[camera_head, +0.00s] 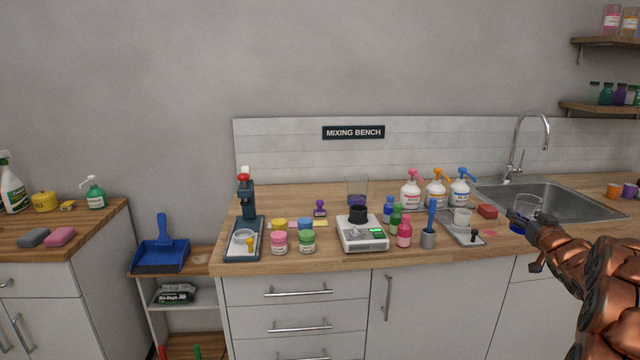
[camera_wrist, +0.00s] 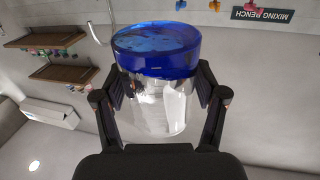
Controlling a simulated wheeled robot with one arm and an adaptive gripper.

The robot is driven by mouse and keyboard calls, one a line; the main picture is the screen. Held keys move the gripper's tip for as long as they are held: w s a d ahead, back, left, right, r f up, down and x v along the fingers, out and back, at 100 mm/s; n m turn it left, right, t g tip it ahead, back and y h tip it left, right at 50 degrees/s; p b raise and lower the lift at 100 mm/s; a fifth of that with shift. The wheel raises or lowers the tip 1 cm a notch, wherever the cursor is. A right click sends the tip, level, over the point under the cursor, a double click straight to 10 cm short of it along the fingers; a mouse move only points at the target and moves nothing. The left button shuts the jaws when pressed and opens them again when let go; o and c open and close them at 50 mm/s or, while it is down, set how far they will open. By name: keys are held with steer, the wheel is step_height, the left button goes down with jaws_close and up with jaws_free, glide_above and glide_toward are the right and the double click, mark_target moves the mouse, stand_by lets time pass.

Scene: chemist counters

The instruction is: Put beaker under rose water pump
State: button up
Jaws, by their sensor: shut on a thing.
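My gripper (camera_head: 535,222) is shut on a clear glass beaker (camera_head: 527,204) with blue liquid in its lower part. The beaker is in front of the sink, at the right of the bench. In the wrist view the fingers (camera_wrist: 163,100) press on both sides of the beaker (camera_wrist: 160,108), whose blue part (camera_wrist: 157,50) is at the top of that picture. Three white pump bottles stand at the back of the bench, left of the beaker: one with a pink pump (camera_head: 411,191), one orange (camera_head: 436,190), one blue (camera_head: 460,190). Their labels are too small to read.
A scale (camera_head: 362,235), small bottles (camera_head: 404,231) and jars (camera_head: 279,243) lie further left. The sink (camera_head: 560,203) is at right.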

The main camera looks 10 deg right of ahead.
steer(key=w+a+f+n+y, duration=0.1)
steer(key=w+a+y, duration=0.1)
steer(key=a, duration=2.1)
steer(key=w+a+f+n+y, duration=0.1)
steer(key=w+a, duration=0.3)
steer(key=a, duration=2)
steer(key=shift+w+f+n+t+y, duration=0.2)
steer(key=shift+f+n+t+y, duration=0.15)
steer(key=shift+f+y, duration=0.45)
steer(key=shift+d+r, duration=0.1)
step_height(320, 180, up, 8)
steer(key=p, duration=0.8)
